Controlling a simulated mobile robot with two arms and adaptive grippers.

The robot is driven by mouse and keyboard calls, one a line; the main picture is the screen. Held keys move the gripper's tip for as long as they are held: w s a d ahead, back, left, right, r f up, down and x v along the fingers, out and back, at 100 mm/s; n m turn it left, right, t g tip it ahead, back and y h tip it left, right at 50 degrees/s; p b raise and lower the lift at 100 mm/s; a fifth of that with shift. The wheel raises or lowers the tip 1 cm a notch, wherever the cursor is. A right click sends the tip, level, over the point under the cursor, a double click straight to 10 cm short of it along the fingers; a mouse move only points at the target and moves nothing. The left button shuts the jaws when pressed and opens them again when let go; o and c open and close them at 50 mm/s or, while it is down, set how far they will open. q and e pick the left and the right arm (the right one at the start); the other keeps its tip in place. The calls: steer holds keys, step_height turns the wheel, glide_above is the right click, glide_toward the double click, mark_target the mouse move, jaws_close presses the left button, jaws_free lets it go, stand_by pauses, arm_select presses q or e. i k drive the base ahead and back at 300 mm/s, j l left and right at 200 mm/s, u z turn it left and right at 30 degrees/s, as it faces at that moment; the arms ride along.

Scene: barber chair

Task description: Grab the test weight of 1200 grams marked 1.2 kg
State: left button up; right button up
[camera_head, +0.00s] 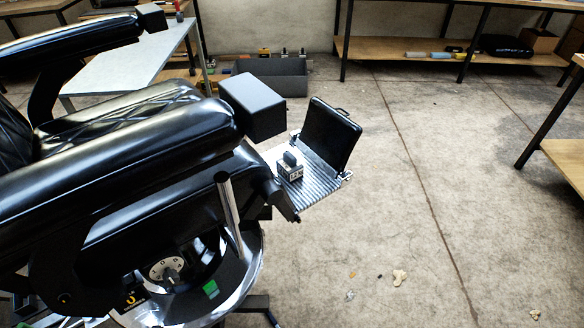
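The test weight (290,170) is a small dark block with a knob-like top and a pale label on its front. The label seems to read 1.2 kg but is small. It stands upright on the ribbed metal footrest (318,184) of the black barber chair (130,150), in front of the raised black footrest pad (331,134). Part of the footrest is hidden by the chair's armrest end. Neither of my grippers shows in the head view.
A grey bin (275,78) sits on the floor behind. Workbenches (420,50) line the back and right. The concrete floor (400,190) right of the footrest is mostly clear, with small debris (399,277).

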mark_target(292, 170)
steer(key=l+u, duration=0.3)
steer(key=l, duration=0.25)
steer(key=i+l+u, duration=0.1)
steer(key=l+u, duration=0.15)
steer(key=l, duration=0.3)
steer(key=l+u, duration=0.3)
steer(key=l, duration=0.25)
steer(key=k+l+u, duration=0.25)
steer(key=l, duration=0.25)
steer(key=l+u, duration=0.3)
steer(key=l, duration=0.25)
steer(key=i+l+u, duration=0.45)
steer(key=l, duration=0.2)
steer(key=l+u, duration=0.2)
steer(key=l, duration=0.15)
steer(key=i+l+u, duration=0.25)
steer(key=l, duration=0.15)
steer(key=k, duration=0.05)
